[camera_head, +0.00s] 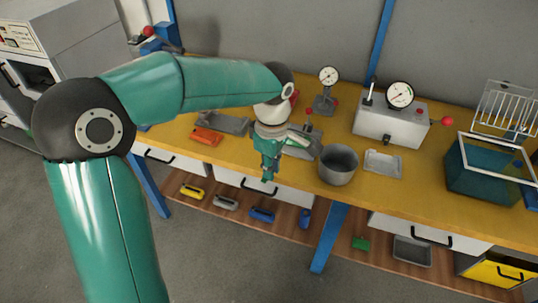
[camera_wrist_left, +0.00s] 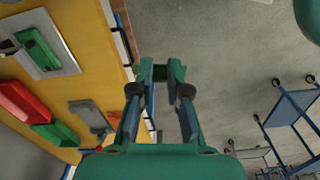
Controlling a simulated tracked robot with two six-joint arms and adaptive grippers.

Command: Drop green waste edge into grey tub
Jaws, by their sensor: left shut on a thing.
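My left gripper (camera_head: 266,176) hangs over the front edge of the yellow bench, left of the grey tub (camera_head: 339,163) and apart from it. In the left wrist view the fingers (camera_wrist_left: 162,75) are shut on a small dark green piece, the green waste edge (camera_wrist_left: 171,73). Most of that piece is hidden by the fingers. The tub is round, upright and open at the top, near the bench's front edge. Another green part (camera_wrist_left: 38,48) lies in a grey fixture (camera_wrist_left: 63,62) on the bench. My right gripper is in neither view.
On the yellow bench (camera_head: 430,190) stand a grey tray (camera_head: 383,162), a grey box with a gauge (camera_head: 390,125), a gauge stand (camera_head: 325,103) and a water tank (camera_head: 480,172). An orange part (camera_head: 207,136) lies at left. Several small parts sit on the lower shelf.

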